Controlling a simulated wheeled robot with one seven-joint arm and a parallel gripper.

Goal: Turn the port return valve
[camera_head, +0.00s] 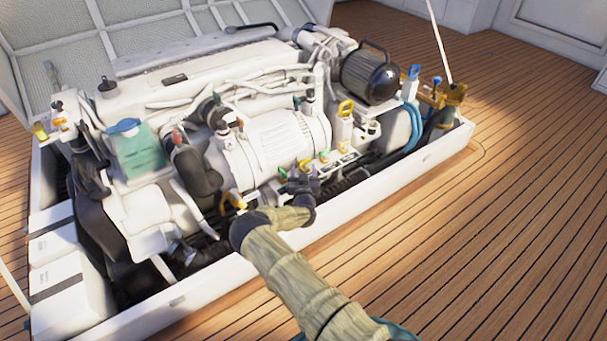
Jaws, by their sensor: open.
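A row of small valves with yellow and green handles (323,156) sits on a manifold along the near side of the white engine. Small labels beside them are too small to read, so I cannot tell which one is the port return valve. My arm reaches in from the bottom of the picture, over the near hatch wall. My dark gripper (302,184) is open at the left end of this row, close to the handle there (283,172). I cannot tell whether it touches that handle. The fingertips are small and partly lost against dark parts behind them.
The white hatch wall (400,178) runs along the near side, under my arm. A yellow handle (232,201) is left of my gripper; a taller yellow-topped filter (345,122) stands right. Blue hoses (415,125) are farther right. The wooden deck (500,240) is clear.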

